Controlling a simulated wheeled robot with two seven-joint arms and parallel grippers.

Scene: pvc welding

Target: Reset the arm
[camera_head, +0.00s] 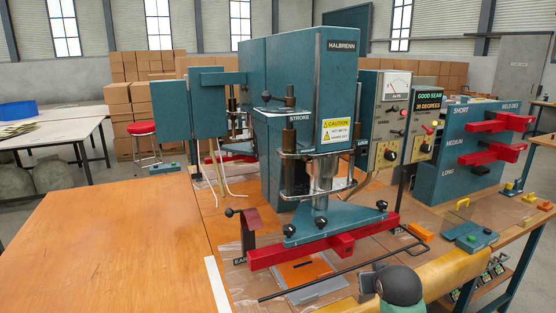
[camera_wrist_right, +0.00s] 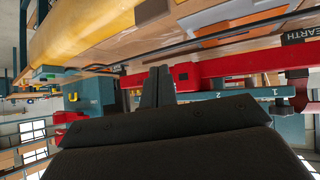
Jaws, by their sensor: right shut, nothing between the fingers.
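My right gripper (camera_head: 369,280) is at the bottom of the head view, in front of the welding machine (camera_head: 318,110). It is small and partly hidden by my own wrist there. In the right wrist view, which appears upside down, its fingers (camera_wrist_right: 158,88) are together with nothing between them. The red bar die (camera_head: 325,243) sits under the machine's teal lower plate (camera_head: 335,220). The bar also shows behind the fingers in the wrist view (camera_wrist_right: 230,67). My left gripper is not in view.
A yellow roll (camera_head: 440,278) lies close beside my right wrist. A dark bent rod (camera_head: 340,272) runs along the machine's front. A teal die rack (camera_head: 470,150) with red dies stands at the right. The wooden table's left part (camera_head: 110,240) is clear.

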